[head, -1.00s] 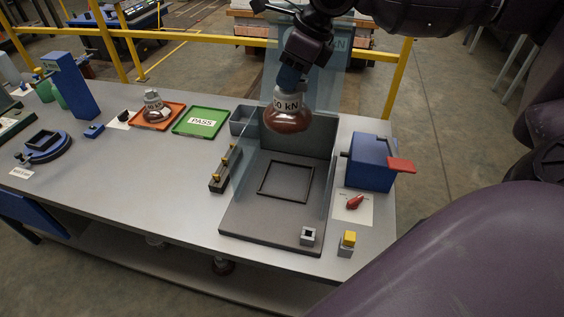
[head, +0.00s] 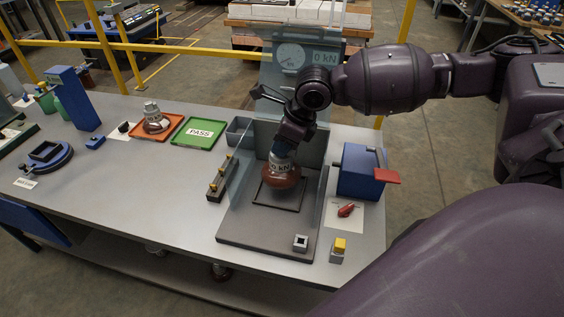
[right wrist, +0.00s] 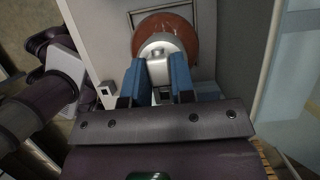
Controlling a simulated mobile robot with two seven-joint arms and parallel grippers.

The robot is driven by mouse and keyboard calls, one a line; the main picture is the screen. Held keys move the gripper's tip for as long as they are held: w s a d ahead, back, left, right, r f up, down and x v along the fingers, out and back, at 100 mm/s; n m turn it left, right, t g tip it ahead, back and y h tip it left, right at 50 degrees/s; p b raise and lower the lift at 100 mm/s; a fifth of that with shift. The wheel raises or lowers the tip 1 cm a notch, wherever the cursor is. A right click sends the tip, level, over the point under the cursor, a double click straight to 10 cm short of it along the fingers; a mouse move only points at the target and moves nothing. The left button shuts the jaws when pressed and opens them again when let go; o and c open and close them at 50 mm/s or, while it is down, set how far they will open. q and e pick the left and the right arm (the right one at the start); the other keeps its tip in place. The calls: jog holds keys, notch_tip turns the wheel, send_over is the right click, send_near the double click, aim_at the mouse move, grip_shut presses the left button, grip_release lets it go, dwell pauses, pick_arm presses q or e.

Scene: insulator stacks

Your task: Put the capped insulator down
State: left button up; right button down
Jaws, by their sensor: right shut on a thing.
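My right gripper (head: 282,148) is shut on the metal cap of a brown insulator (head: 281,178). The insulator is upright, over the square frame (head: 262,203) on the dark base plate of the test machine. Its underside is hidden, so I cannot tell whether it touches the plate. In the right wrist view the blue fingers (right wrist: 160,80) close on the grey cap, with the brown disc of the insulator (right wrist: 187,27) beyond and part of the square frame behind it. My left gripper is not in view.
The machine's upright panel (head: 300,70) with a dial stands behind. A blue box with a red lever (head: 386,176) is at the right. A brass-pegged block (head: 220,180) is at the left. An orange tray (head: 172,134) holds another insulator; a green PASS tray (head: 216,136) is empty.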

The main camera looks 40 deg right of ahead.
aim_at(283, 163)
jog(key=shift+f, duration=0.45)
jog(key=shift+f+b, duration=0.3)
jog(key=shift+f, duration=2.2)
jog(key=shift+f, duration=0.15)
jog(key=c, duration=1)
grip_release()
jog(key=shift+o, duration=0.2)
